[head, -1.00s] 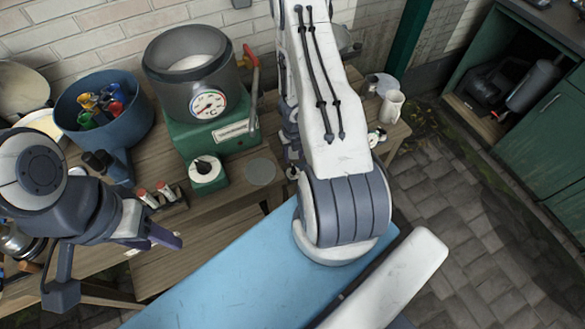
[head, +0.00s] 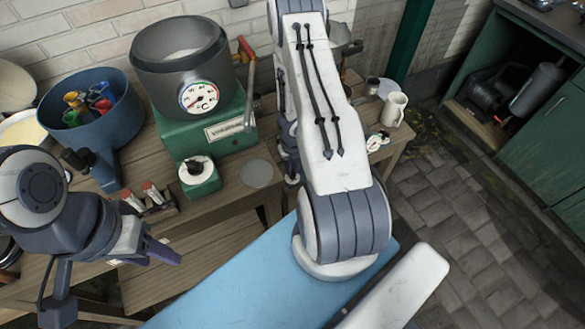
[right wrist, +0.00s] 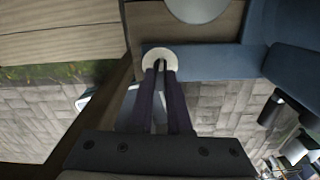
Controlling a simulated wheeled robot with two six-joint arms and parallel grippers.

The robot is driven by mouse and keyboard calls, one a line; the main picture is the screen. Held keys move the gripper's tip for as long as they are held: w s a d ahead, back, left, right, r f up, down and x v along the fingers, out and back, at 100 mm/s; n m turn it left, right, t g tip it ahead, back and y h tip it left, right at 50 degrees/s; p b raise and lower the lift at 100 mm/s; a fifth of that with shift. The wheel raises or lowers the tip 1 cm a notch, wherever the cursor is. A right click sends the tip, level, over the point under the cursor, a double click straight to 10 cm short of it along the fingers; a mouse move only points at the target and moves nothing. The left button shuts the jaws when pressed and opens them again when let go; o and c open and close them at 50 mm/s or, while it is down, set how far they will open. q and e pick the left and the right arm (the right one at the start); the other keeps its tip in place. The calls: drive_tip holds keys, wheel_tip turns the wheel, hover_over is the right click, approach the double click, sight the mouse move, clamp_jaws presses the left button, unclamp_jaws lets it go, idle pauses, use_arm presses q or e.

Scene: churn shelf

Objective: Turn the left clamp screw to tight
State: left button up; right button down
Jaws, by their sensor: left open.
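I cannot clearly make out which part is the left clamp screw. Small dark knobs (head: 75,160) show beside the blue pot (head: 112,130). Two red-tipped pale pieces (head: 150,193) stand in a dark holder on the bench. My left gripper (head: 150,252) is open and empty, in front of these pieces and apart from them. My right gripper is hidden behind my right arm in the head view. In the right wrist view, its purple fingers (right wrist: 161,75) are close together, with their tips at a pale round piece (right wrist: 160,57). Whether they grip it is unclear.
A green-based drum with a dial (head: 190,90) stands at the back of the wooden bench (head: 205,245). A small green box with a white-and-black knob (head: 198,170) and a grey disc (head: 257,174) are in front. A white mug (head: 395,108) stands at right.

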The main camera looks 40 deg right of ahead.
drive_tip(key=shift+m, duration=0.3)
drive_tip(key=m, duration=0.7)
drive_tip(key=shift+m, duration=0.4)
drive_tip(key=m, duration=0.4)
drive_tip(key=shift+m, duration=2)
drive_tip(key=c, duration=0.9)
unclamp_jaws()
drive_tip(key=shift+o, duration=0.2)
